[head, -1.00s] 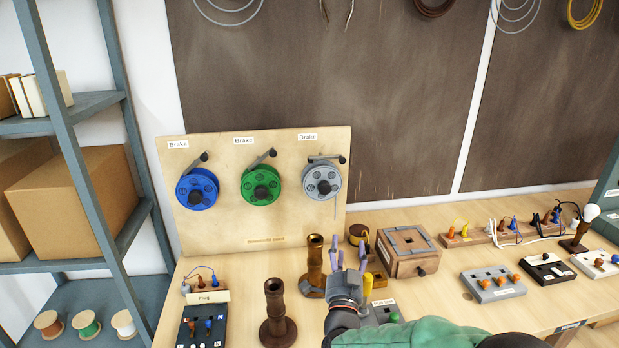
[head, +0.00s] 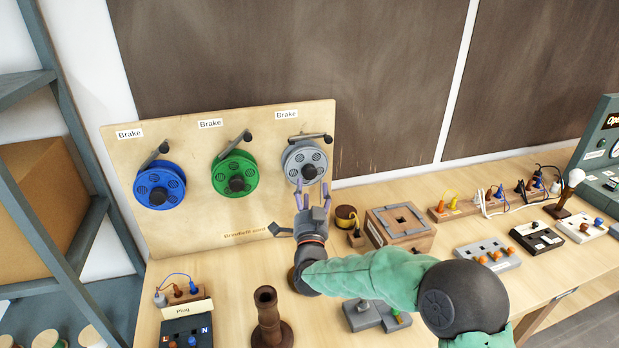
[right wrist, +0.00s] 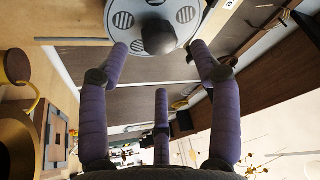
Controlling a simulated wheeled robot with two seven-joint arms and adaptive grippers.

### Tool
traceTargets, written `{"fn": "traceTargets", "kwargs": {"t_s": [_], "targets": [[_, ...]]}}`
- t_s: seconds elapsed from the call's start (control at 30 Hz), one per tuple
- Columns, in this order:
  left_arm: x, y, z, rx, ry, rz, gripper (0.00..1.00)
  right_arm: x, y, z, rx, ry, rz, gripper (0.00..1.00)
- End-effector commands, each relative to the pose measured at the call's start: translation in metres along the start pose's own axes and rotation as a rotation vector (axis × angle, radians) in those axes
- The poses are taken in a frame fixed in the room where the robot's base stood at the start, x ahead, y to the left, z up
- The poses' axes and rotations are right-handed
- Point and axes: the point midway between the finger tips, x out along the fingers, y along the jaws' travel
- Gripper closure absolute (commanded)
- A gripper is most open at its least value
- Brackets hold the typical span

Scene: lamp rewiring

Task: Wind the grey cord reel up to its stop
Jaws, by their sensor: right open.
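The grey cord reel (head: 303,158) is mounted on the upright wooden board (head: 150,220), the rightmost of three reels. Its grey brake lever (head: 312,138) lies across just above it, under a "Brake" label. My right gripper (head: 312,188) is open and empty, fingers pointing up at the lower part of the reel. In the right wrist view the grey reel (right wrist: 128,25) fills the top, and its dark round knob (right wrist: 158,38) shows between the spread fingertips. I cannot tell whether any finger touches it. My left gripper is not in view.
A blue reel (head: 160,187) and a green reel (head: 235,174) sit left on the board. Below stand a brown turned post (head: 268,315), a wooden box (head: 400,230) and a small brown spool (head: 346,218). Switch blocks and wired sockets fill the bench to the right.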

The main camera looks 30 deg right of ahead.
Motion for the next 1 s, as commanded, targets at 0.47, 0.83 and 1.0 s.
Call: {"fn": "traceTargets", "kwargs": {"t_s": [0.47, 0.83, 1.0], "targets": [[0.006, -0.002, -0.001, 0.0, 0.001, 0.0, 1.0, 0.056, 0.0, 0.0, 0.0, 0.0, -0.001, 0.36], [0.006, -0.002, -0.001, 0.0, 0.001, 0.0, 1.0, 0.058, 0.0, 0.0, 0.0, 0.0, 0.0, 0.56], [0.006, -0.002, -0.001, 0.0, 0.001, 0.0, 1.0, 0.058, 0.0, -0.001, 0.0, 0.001, -0.001, 0.9]]}}
